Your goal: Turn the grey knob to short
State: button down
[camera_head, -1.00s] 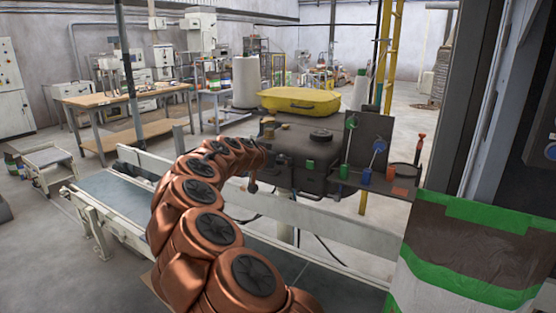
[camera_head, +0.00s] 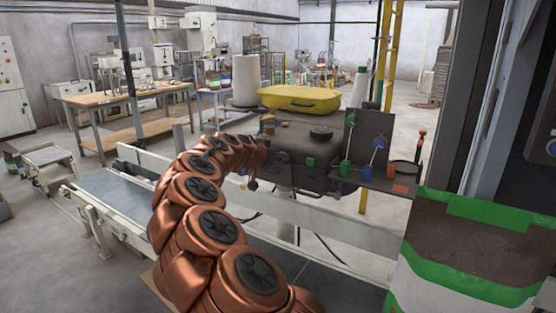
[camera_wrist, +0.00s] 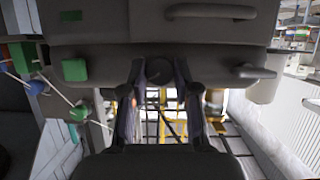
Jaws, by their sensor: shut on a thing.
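The dark grey machine unit (camera_head: 305,150) stands beyond the conveyor in the head view, at the end of my copper arm. In the wrist view, a dark, rounded grey knob (camera_wrist: 159,71) sits at the lower edge of the unit's face. My gripper (camera_wrist: 160,75) has one finger on each side of the knob and is shut on it. In the head view my arm's end hides the knob and most of the gripper. No marking for short can be read in either view.
A green button (camera_wrist: 75,70) is on the unit beside the gripper. Green, blue and red levers or knobs (camera_head: 366,174) stand at the unit's right. A yellow case (camera_head: 300,98) is behind it. The conveyor (camera_head: 130,195) runs below my arm.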

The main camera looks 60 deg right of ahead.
jog(key=shift+w+f+n+g+h+b, duration=0.15)
jog(key=shift+n+g+h+b, duration=0.25)
jog(key=shift+n+g+b, duration=1.2)
jog(key=shift+w+f+n+g+h+b, duration=0.1)
jog(key=shift+n+g+h+b, duration=0.5)
jog(key=shift+n, duration=1.8)
jog(key=shift+g+y, duration=0.3)
jog(key=c, duration=0.9)
grip_release()
jog(key=shift+o, duration=0.2)
jog(key=shift+r, duration=0.1)
jog(key=shift+a, duration=0.15)
jog(key=v, duration=1.1)
jog(key=shift+w+a, duration=0.15)
jog(key=shift+a, duration=0.2)
